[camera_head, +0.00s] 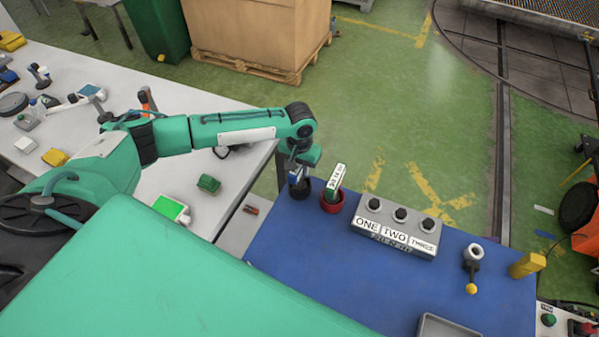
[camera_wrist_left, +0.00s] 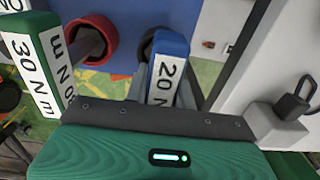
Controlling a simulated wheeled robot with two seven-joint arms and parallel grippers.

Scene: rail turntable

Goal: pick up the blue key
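The blue key (camera_wrist_left: 172,45), labelled 20 N, stands in a black round holder (camera_head: 299,191) at the blue table's left corner. In the head view only a small part of the key shows under my left gripper (camera_head: 299,174). The left wrist view shows the grey fingers (camera_wrist_left: 168,88) on either side of the key. Whether they press on it is not clear. A green key (camera_head: 335,180), labelled 30 N m, stands in a red holder (camera_head: 332,203) just right of it; it also shows in the left wrist view (camera_wrist_left: 32,58). My right gripper is out of view.
A grey button box (camera_head: 396,228) marked ONE, TWO, THREE stands right of the red holder on the blue table (camera_head: 330,265). A yellow block (camera_head: 527,265) stands at the far right. A white bench (camera_head: 150,97) with several small items lies left.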

